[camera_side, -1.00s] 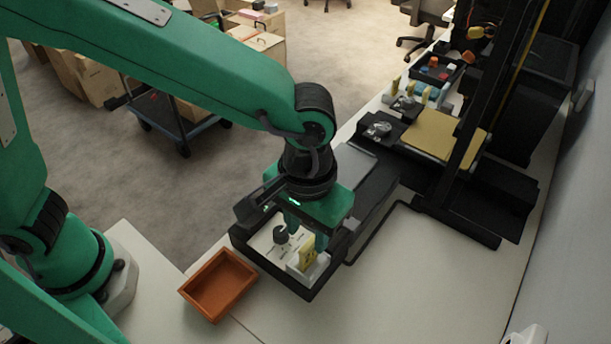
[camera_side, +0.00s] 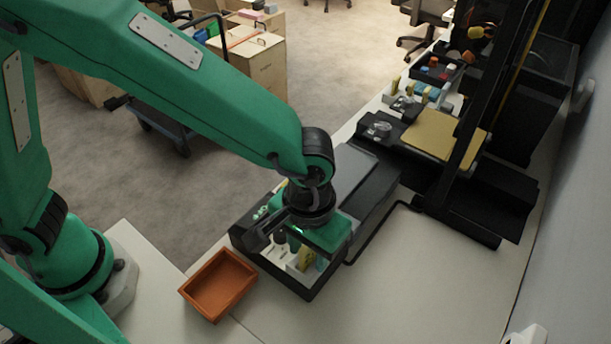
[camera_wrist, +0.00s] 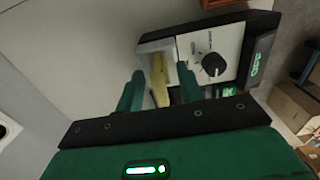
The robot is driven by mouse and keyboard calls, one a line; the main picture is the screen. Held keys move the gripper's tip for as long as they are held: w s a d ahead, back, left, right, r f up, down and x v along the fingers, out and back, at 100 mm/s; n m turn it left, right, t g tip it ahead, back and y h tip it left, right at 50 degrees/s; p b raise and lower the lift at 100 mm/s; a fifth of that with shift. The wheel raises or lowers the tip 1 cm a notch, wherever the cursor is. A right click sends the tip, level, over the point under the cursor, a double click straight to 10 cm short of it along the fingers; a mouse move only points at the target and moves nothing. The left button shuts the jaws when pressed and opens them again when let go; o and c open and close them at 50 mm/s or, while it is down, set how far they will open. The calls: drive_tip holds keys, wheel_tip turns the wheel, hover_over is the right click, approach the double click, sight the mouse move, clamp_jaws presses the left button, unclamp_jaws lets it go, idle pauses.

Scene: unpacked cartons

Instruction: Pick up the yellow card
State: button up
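The yellow card (camera_side: 305,257) stands upright in a light holder on the black device's white panel. In the wrist view the yellow card (camera_wrist: 159,82) lies between the two green fingers of my gripper (camera_wrist: 160,74). Gaps show on both sides of the card, so my gripper is open. In the side view my gripper (camera_side: 308,251) is low over the panel, with its fingers on either side of the card. The gripper body partly hides the panel and the card's top in that view.
A black dial (camera_wrist: 212,64) sticks up from the white panel beside the card. An empty orange-brown tray (camera_side: 219,286) stands on the table left of the device. Black equipment with a tan plate (camera_side: 444,134) stands farther back. The table at right front is clear.

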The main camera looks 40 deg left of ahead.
idle(0.3)
clamp_jaws()
drive_tip(key=shift+r, duration=5.05)
drive_tip(key=w+f, duration=0.2)
drive_tip(key=w, duration=0.4)
drive_tip(key=shift+w, duration=0.15)
